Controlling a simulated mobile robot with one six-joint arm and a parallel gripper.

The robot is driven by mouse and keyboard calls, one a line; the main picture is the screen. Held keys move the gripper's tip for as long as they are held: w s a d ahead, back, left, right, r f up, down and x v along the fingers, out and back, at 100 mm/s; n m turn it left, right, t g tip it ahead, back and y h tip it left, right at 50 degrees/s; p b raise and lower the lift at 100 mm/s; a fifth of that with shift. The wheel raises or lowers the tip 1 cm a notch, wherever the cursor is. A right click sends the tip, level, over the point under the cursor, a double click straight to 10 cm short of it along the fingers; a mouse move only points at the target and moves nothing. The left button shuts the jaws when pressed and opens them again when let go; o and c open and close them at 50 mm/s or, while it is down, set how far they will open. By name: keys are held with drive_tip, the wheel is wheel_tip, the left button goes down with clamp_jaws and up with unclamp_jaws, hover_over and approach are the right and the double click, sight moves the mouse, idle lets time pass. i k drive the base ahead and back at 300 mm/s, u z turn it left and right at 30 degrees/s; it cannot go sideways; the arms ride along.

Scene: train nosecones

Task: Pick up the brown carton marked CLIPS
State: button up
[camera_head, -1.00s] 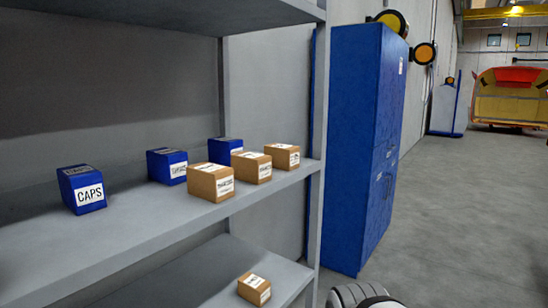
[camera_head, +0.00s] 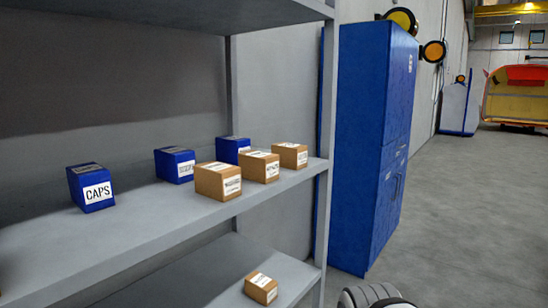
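Three brown cartons stand in a group at the right end of the middle shelf: a front one (camera_head: 218,181), a middle one (camera_head: 258,166) and a rear one (camera_head: 290,155). A fourth brown carton (camera_head: 261,288) sits on the lower shelf. Each has white labels, but the print is too small to read, so I cannot tell which is marked CLIPS. My gripper is not in view. A rounded white and dark part, apparently of my own arm, shows at the bottom edge.
A blue box marked CAPS (camera_head: 91,187) and two more blue boxes (camera_head: 175,165) (camera_head: 234,149) share the grey middle shelf (camera_head: 130,233). An upper shelf overhangs them. A shelf post (camera_head: 326,140) and blue cabinet (camera_head: 375,150) stand right. Open floor (camera_head: 465,220) lies beyond.

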sight(293, 156)
drive_tip(key=u, duration=3.35)
drive_tip(key=k, duration=1.6)
drive_tip(key=z, duration=2.3)
drive_tip(key=i, duration=0.95)
